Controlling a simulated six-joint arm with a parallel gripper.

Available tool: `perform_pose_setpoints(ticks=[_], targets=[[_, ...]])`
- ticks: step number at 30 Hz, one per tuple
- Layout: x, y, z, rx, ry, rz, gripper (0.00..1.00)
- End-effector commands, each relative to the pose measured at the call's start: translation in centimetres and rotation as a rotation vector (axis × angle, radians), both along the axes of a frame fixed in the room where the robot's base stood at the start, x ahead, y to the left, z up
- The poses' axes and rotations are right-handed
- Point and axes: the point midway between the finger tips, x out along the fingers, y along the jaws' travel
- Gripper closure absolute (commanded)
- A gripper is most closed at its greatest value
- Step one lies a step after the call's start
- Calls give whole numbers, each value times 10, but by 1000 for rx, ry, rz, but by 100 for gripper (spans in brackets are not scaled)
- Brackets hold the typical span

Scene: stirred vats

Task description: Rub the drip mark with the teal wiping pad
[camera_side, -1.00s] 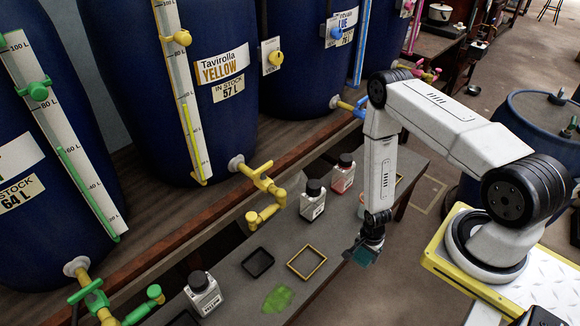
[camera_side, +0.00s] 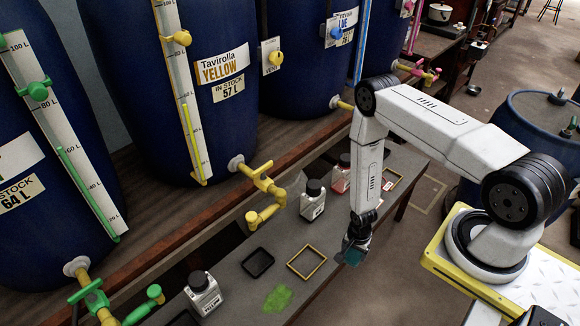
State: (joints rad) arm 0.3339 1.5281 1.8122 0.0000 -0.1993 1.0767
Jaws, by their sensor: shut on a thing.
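The drip mark (camera_side: 278,298) is a bright green patch on the grey bench top, near its front edge. My gripper (camera_side: 355,244) is shut on the teal wiping pad (camera_side: 351,257). The pad hangs at the jaws near the front edge of the bench, to the right of and above the green mark in the picture. It appears apart from the mark. The jaws partly hide the pad, and I cannot tell whether it touches the bench.
A yellow square frame (camera_side: 322,268) and a black one (camera_side: 273,263) lie near the mark. A yellow tap (camera_side: 265,183) overhangs the bench's back side.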

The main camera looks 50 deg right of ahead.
Motion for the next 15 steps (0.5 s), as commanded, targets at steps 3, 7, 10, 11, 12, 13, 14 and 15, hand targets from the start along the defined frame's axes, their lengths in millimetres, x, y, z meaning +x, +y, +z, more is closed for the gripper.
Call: perform_pose_setpoints(ticks=[3,7,10,11,12,13,14,15], targets=[[23,15,-8,-1,-2,135,63],[50,36,-17,-1,-2,300,63],[70,56,-23,-1,-2,432,63],[76,62,-24,-1,-2,472,63],[83,71,-26,-1,-2,525,63],[88,78,-28,-1,-1,564,63],[93,85,-29,-1,-2,603,63],[100,95,-31,-1,-2,656,63]])
